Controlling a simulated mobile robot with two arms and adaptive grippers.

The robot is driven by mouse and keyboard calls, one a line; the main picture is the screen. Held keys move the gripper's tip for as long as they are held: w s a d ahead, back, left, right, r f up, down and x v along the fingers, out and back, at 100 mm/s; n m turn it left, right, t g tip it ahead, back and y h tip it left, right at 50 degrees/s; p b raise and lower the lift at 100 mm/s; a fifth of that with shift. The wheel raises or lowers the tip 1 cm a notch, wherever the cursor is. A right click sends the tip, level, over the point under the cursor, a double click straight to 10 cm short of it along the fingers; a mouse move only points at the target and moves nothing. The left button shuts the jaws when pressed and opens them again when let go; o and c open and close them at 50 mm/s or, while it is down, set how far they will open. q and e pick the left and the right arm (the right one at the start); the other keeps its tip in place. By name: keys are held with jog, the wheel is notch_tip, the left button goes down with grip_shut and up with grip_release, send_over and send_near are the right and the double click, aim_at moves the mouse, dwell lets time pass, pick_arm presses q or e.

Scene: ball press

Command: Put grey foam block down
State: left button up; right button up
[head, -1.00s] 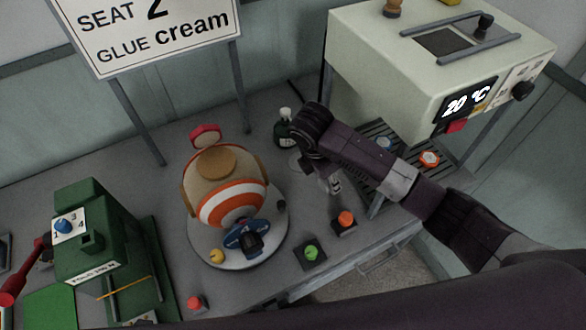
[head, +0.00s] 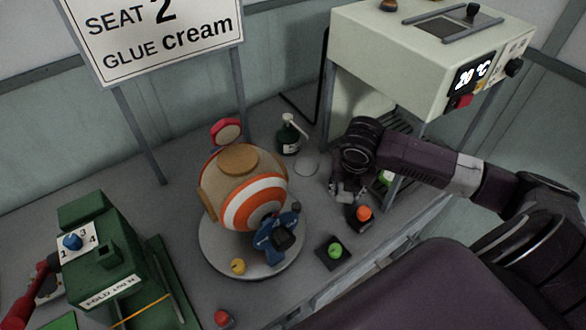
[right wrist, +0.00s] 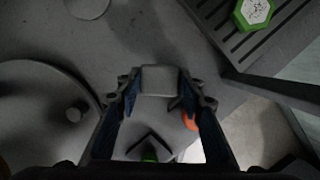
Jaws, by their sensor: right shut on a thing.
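The grey foam block (right wrist: 160,80) shows in the right wrist view as a small pale grey block between the fingertips of my right gripper (right wrist: 158,90). The fingers touch it on both sides, and the gripper is shut on it. In the head view my right gripper (head: 347,190) points down over the grey table (head: 190,290), beside the orange knob (head: 364,213); the block is hard to make out there. I cannot tell whether the block touches the table. My left gripper is not in view.
A ball in a round fixture (head: 225,262) stands left of my right gripper. A green press (head: 105,255) is at far left. A pump bottle (head: 289,137) stands behind. The heater box (head: 400,60) rises at back right. A green knob (head: 335,250) sits near the front edge.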

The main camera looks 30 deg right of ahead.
jog(key=p, duration=0.3)
send_over(306, 164)
jog(key=s, duration=0.1)
jog(key=shift+a, duration=0.4)
notch_tip(306, 164, down, 3)
jog(key=shift+f+p, duration=0.1)
jog(key=shift+p, duration=0.25)
jog(key=shift+f, duration=0.2)
jog(key=o, duration=0.8)
jog(key=shift+f, duration=0.1)
jog(key=b+v, duration=0.1)
jog(key=v, duration=1.1)
jog(key=shift+r, duration=0.2)
